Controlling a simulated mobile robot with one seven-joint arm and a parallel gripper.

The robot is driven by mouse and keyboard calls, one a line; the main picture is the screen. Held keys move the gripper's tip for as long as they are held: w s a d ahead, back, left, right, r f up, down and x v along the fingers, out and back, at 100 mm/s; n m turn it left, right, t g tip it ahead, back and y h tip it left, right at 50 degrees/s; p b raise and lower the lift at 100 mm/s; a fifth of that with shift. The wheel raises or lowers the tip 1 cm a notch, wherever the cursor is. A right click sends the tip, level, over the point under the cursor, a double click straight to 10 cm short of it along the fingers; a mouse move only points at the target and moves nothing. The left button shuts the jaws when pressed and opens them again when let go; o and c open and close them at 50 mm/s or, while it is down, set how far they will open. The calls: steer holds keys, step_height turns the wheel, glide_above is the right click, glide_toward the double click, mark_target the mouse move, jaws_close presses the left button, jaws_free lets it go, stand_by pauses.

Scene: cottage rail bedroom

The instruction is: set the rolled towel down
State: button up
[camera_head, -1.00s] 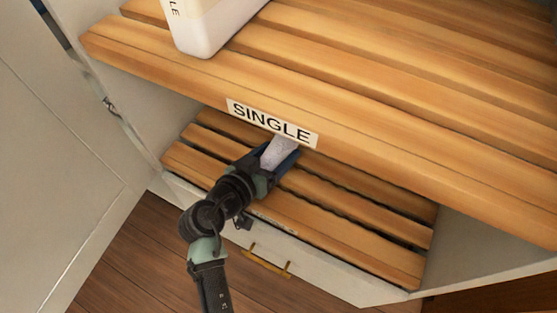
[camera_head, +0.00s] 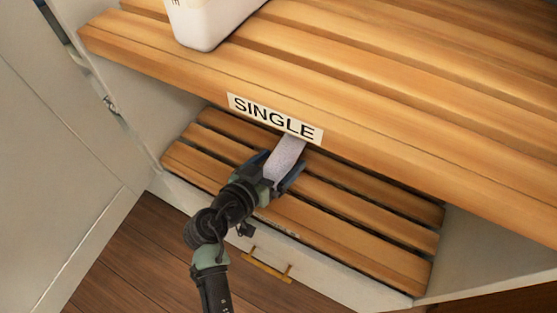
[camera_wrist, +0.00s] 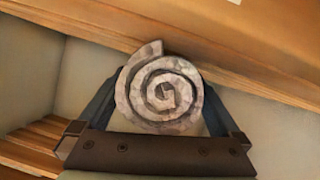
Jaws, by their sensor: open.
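The rolled towel (camera_head: 286,158) is pale with a grey-pink tint. It lies on or just above the lower slatted shelf (camera_head: 350,213), partly under the upper shelf's edge; whether it touches the slats I cannot tell. My gripper (camera_head: 284,172) is open, with its dark fingers on either side of the towel's near end. In the wrist view the towel's spiral end (camera_wrist: 160,90) faces the camera between the two spread fingers. The towel's far end is hidden under the upper shelf.
The upper slatted shelf (camera_head: 400,140) overhangs closely above, with a "SINGLE" label (camera_head: 275,118) on its front edge. A white container (camera_head: 208,25) stands on it. A white side panel (camera_head: 150,100) is at left. Below are a drawer with a brass handle (camera_head: 267,265) and wooden floor.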

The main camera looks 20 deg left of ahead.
steer(key=shift+r, duration=0.25)
steer(key=p+v, duration=0.3)
steer(key=v, duration=0.9)
steer(key=shift+f, duration=0.15)
